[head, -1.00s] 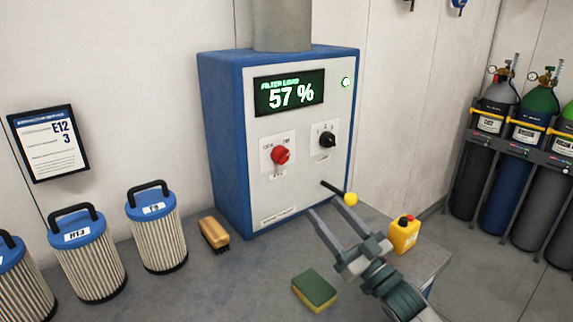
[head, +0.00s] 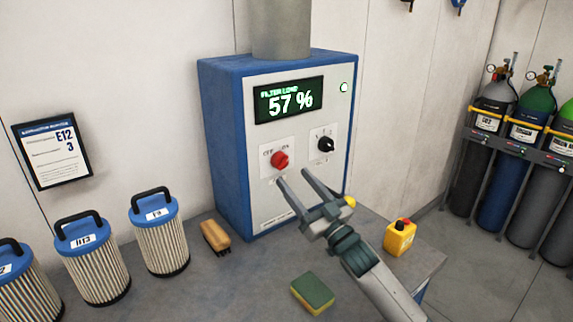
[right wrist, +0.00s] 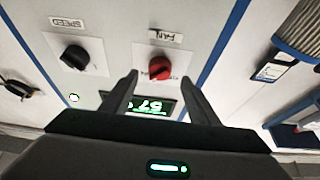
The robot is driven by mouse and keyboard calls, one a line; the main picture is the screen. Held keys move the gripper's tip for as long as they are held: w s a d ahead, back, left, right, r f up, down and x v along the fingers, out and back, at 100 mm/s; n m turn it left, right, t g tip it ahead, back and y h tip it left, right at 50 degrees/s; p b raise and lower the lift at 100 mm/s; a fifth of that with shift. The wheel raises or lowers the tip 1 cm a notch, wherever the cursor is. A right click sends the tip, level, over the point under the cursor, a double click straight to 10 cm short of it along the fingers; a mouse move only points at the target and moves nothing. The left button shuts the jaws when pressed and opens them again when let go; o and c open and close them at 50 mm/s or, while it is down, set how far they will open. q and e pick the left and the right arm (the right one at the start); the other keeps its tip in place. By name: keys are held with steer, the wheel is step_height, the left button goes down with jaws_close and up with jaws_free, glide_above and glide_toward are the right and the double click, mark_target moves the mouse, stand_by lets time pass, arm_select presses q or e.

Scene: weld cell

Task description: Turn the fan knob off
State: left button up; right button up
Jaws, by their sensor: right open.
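The fan knob (head: 280,160) is a red knob on a white plate at the left of the filter unit's front. In the right wrist view the red knob (right wrist: 160,69) sits beside an upside-down FAN label. My right gripper (head: 293,176) is open and empty, its fingertips just below and to the right of the knob in the head view. In the right wrist view the fingers (right wrist: 158,80) stand on either side of the knob. Whether they touch it I cannot tell. The exact knob setting is too small to read. My left gripper is not in view.
A black speed knob (head: 326,144) sits right of the red one, below the 57 % display (head: 289,98). A yellow-tipped lever (head: 349,202) is partly behind my gripper.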

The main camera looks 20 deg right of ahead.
mark_target(284, 166)
steer(key=shift+p+x, duration=0.65)
steer(key=shift+x, duration=2)
steer(key=c, duration=1)
